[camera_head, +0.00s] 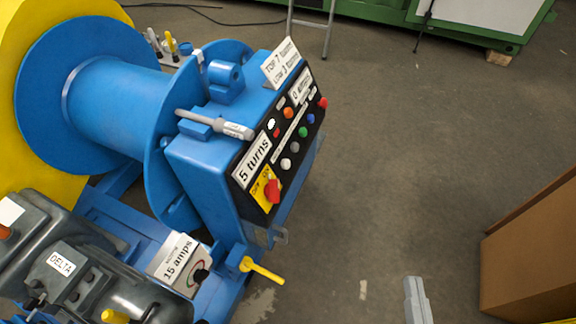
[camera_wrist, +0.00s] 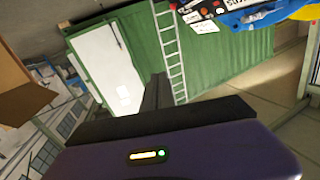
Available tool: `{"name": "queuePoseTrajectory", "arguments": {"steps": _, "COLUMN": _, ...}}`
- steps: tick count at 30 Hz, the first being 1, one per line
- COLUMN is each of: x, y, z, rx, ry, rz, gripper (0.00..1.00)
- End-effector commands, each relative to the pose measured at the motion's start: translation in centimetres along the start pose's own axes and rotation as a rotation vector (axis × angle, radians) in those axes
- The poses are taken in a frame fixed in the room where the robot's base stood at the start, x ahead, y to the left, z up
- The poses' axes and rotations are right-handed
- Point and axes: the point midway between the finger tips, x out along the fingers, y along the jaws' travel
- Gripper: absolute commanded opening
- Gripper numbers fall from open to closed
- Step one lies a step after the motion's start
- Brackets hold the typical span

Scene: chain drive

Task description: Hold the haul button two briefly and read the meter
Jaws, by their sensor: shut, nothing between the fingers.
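The black control panel (camera_head: 283,143) on the blue winch housing carries a column of round buttons: blue (camera_head: 311,118), green (camera_head: 302,131), grey (camera_head: 294,148) and white (camera_head: 286,162). Their small labels are unreadable, so I cannot tell which is haul button two. A "5 turns" plate (camera_head: 251,162) sits beside them. In the wrist view my gripper (camera_wrist: 158,88) is shut and empty, apart from the panel (camera_wrist: 205,10), which shows at the top edge.
A red rotary switch (camera_head: 272,191) on a yellow plate and a yellow lever (camera_head: 262,270) are near the panel. A grey-handled tool (camera_head: 215,124) lies on the housing. A cardboard box (camera_head: 530,255) stands at right.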

Motion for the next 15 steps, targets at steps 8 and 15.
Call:
{"name": "queuePoseTrajectory", "arguments": {"steps": 8, "x": 8.3, "y": -0.7, "z": 2.6, "rx": 0.077, "ry": 0.042, "rz": -0.021, "gripper": 0.00}}
{"name": "queuePoseTrajectory", "arguments": {"steps": 15, "x": 15.8, "y": -2.0, "z": 4.1, "rx": 0.130, "ry": 0.042, "rz": -0.063, "gripper": 0.00}}
